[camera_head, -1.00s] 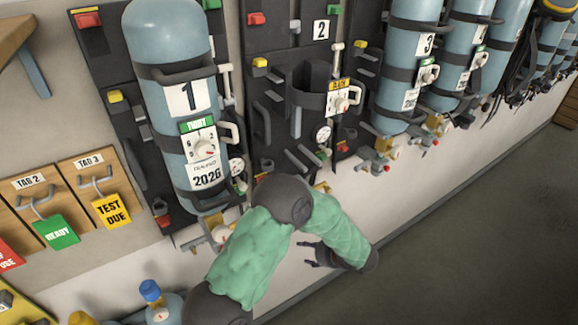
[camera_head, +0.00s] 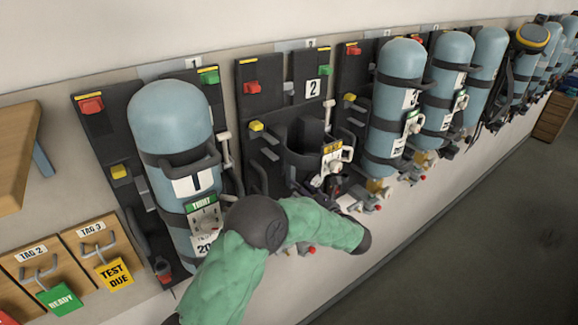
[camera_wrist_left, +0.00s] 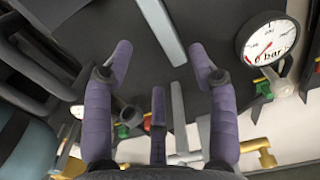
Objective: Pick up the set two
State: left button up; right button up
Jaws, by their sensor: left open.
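Set two (camera_head: 290,140) hangs on the wall under the number 2 sign. It shows a dark backplate, a curved black holder, a yellow tag (camera_head: 332,148) and white fittings. No blue cylinder shows in its holder. My left gripper (camera_head: 328,187) is in front of the lower part of set two, partly hidden by its own green-sleeved arm. In the left wrist view, its purple fingers (camera_wrist_left: 161,50) are spread and empty before a dark plate. A round gauge (camera_wrist_left: 268,38) marked "0 bar" is right of the fingers. Whether the fingers touch anything cannot be told. My right gripper is not in view.
Set one (camera_head: 175,130), with a blue cylinder, stands left, behind my arm. Set three (camera_head: 396,100) and more cylinders line the wall to the right. Tag boards (camera_head: 95,250) and a wooden shelf (camera_head: 18,150) are at left. The floor at right is clear.

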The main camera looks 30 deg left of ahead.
aim_at(291, 188)
pick_arm(q)
jog(key=x, duration=0.2)
jog(key=p+x, duration=0.1)
jog(key=x, duration=0.1)
jog(key=p+x, duration=0.1)
jog(key=x, duration=0.1)
jog(key=shift+w, duration=0.3)
jog(key=shift+d, duration=0.1)
grip_shut()
jog(key=shift+r, duration=0.35)
